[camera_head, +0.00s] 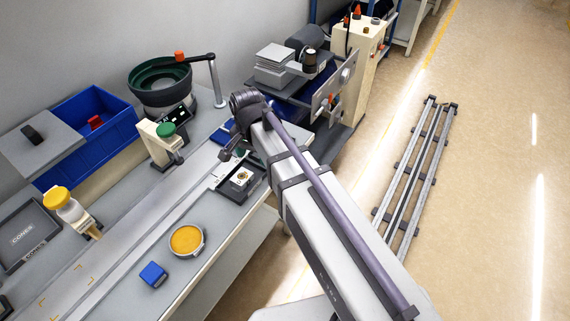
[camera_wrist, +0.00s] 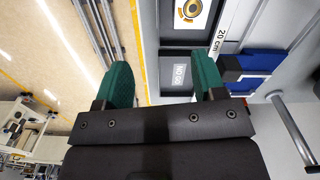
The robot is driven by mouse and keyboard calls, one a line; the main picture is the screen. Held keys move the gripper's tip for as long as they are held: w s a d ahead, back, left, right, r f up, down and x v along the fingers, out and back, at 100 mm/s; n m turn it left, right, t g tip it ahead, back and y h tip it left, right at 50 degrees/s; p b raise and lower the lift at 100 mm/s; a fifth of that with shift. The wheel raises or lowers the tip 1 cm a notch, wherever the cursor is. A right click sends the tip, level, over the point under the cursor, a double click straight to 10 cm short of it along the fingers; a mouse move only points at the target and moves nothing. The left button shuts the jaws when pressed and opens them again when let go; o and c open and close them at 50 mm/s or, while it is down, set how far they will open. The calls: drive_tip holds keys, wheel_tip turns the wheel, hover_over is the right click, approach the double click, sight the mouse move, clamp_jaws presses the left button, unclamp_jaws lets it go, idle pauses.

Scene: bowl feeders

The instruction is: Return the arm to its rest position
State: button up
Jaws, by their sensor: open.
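My arm (camera_head: 315,200) reaches from the lower right over the workbench (camera_head: 212,215), bent at its far end. My gripper (camera_wrist: 164,75) shows in the wrist view with two green fingers spread wide and nothing between them. In the head view the gripper (camera_head: 228,153) is small and partly hidden by the wrist, above the bench near a dark tray (camera_head: 255,193) holding a small light fixture. The wrist view also shows a grey panel marked NO GO (camera_wrist: 181,71) beyond the fingers, to the right of centre.
A bowl feeder (camera_head: 160,85), blue bin (camera_head: 90,125), green-topped post (camera_head: 163,140), orange round dish (camera_head: 186,240) and blue block (camera_head: 153,274) stand on or by the bench. A machine (camera_head: 350,60) stands at the back. Metal rails (camera_head: 415,165) lie on open floor at right.

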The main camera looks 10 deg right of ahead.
drive_tip(key=s+d+n, duration=0.7)
drive_tip(key=s+d, duration=0.3)
drive_tip(key=d, duration=0.2)
drive_tip(key=shift+s+d, duration=0.35)
